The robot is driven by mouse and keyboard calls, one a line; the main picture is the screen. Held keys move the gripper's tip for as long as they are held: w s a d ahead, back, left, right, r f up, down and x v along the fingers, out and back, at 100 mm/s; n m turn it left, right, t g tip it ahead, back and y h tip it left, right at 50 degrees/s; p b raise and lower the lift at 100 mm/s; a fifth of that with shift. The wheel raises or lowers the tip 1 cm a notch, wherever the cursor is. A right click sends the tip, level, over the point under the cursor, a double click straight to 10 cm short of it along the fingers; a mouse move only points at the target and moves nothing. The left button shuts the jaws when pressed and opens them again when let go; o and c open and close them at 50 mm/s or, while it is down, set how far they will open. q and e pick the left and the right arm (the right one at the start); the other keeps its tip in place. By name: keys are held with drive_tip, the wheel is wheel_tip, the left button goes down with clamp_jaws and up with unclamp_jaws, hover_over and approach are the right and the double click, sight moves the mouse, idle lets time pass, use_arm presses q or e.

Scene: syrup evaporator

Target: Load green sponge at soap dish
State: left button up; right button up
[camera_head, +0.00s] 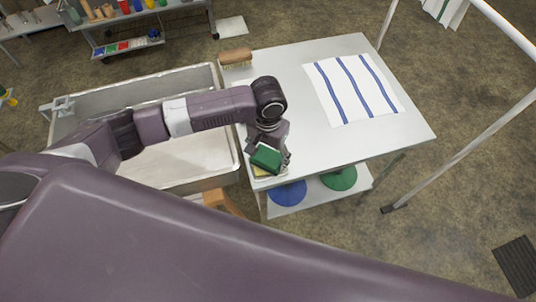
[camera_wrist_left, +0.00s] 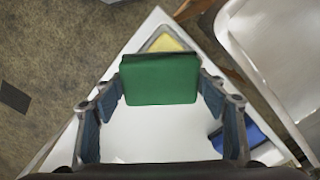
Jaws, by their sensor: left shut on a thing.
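My left gripper (camera_head: 268,150) is shut on the green sponge (camera_head: 265,158), over the near left corner of the metal table. In the left wrist view the green sponge (camera_wrist_left: 160,79) sits between the two fingers of my left gripper (camera_wrist_left: 160,90). A small yellow-topped item with a pale rim, which looks like the soap dish (camera_wrist_left: 167,41), lies at the table corner just beyond the sponge. In the head view the yellowish soap dish (camera_head: 262,173) shows partly below the sponge, which hides most of it. I cannot tell the gap between them. My right gripper is not in view.
The table (camera_head: 300,142) also bears a striped towel (camera_head: 352,87) and a wooden brush (camera_head: 235,58) at its far left corner. A metal sink (camera_head: 190,165) stands to the left, under my arm. A blue round item (camera_head: 288,193) and a green one (camera_head: 339,177) sit on the lower shelf.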

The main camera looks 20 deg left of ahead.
sight(268, 156)
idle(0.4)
use_arm(q)
drive_tip(key=shift+s+f+p, duration=0.15)
drive_tip(key=shift+p, duration=0.35)
idle(1.3)
wheel_tip(268, 156, up, 5)
drive_tip(key=p, duration=0.6)
wheel_tip(268, 156, up, 2)
drive_tip(key=shift+r+p, duration=0.2)
drive_tip(key=shift+p, duration=0.9)
drive_tip(key=shift+f, duration=0.1)
